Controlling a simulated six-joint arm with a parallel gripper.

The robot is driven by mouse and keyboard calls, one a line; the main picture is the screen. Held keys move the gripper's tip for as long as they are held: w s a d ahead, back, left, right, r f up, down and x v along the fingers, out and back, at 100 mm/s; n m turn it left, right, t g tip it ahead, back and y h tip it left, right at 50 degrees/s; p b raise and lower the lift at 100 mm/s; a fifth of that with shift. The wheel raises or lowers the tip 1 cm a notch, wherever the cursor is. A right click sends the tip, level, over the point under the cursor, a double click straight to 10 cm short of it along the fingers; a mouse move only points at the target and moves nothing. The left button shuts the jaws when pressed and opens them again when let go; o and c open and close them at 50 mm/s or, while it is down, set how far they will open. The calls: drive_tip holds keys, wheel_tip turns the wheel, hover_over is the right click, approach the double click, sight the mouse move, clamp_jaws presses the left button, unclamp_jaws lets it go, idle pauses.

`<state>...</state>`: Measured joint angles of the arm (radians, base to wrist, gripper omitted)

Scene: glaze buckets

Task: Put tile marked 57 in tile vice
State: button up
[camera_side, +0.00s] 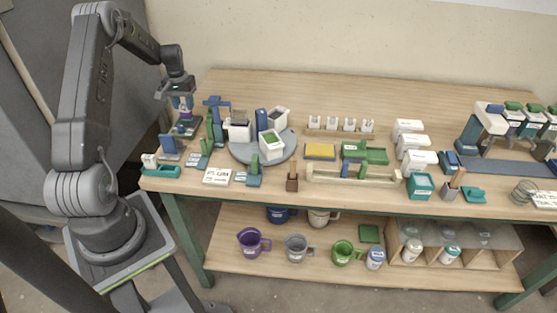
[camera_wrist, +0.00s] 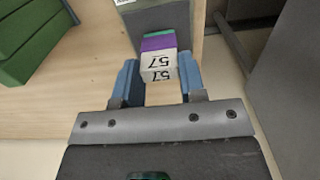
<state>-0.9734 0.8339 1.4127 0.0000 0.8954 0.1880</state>
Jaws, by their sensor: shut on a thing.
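In the side view my gripper (camera_side: 182,101) is over the left end of the bench, with a little purple of the tile visible between the fingers. A dark grey block with a white label (camera_wrist: 158,18) lies just beyond the tile in the wrist view. I cannot tell whether it is the tile vice, or whether the tile touches it.
A blue stand (camera_side: 216,112) and green pieces are close right of my gripper. A blue upright plate (camera_side: 169,147) stands in front. A grey turntable (camera_side: 238,153) carries several containers. A green block (camera_wrist: 32,38) is at upper left in the wrist view. The bench's left edge is near.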

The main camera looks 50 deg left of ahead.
drive_tip(key=shift+r, duration=3.65)
